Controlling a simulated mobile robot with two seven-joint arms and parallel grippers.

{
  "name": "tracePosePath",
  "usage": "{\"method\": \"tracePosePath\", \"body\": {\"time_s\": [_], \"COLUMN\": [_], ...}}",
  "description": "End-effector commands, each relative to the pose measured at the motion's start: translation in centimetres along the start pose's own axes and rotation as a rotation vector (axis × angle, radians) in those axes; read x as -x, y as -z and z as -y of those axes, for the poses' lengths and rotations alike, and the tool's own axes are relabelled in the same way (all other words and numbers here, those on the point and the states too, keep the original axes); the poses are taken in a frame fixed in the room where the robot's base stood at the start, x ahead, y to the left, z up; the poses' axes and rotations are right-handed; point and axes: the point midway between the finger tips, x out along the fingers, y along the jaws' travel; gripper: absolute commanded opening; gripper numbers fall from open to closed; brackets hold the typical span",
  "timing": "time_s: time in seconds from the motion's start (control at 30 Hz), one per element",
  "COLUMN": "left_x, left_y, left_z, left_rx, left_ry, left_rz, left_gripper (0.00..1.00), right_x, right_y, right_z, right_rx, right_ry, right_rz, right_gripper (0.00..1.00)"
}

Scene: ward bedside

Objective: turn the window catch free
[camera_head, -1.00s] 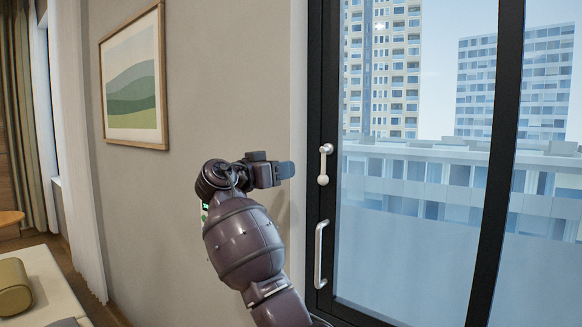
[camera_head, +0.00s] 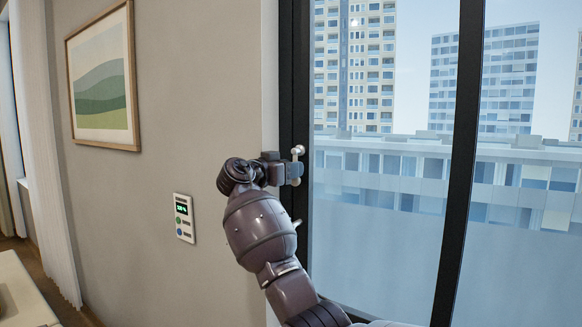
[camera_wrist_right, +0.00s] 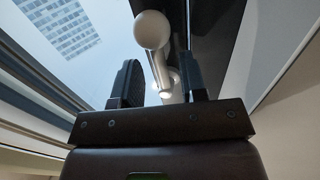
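The window catch is a white lever with a round knob (camera_wrist_right: 151,30). A gap shows between the stem and the fingers, so I see no firm hold. The knob shows past the fingertips. My left gripper is in neither view.
The dark window frame (camera_head: 294,70) holds the catch. A pale handle (camera_head: 297,223) below it is mostly hidden by my right arm. A wall panel with a green display (camera_head: 184,218) is left of my arm. A framed picture (camera_head: 102,80) hangs further left.

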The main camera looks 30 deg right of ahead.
Motion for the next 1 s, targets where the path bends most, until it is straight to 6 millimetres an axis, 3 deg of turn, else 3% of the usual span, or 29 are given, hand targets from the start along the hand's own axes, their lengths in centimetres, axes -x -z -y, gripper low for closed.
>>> {"method": "tracePosePath", "body": {"time_s": [0.37,0.63,1.0], "left_x": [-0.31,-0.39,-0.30], "left_y": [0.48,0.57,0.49], "left_z": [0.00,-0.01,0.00], "left_rx": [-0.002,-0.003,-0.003], "left_ry": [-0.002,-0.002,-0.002], "left_rz": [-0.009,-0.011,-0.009], "left_gripper": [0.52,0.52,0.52], "right_x": [-0.46,-0.44,-0.60], "right_y": [-0.05,-0.03,-0.02], "right_z": [-0.01,-0.01,-0.06], "right_rx": [0.000,0.000,0.007], "right_ry": [0.000,0.000,0.000], "right_rz": [0.000,0.000,-0.002], "right_gripper": [0.39,0.00,0.00]}}
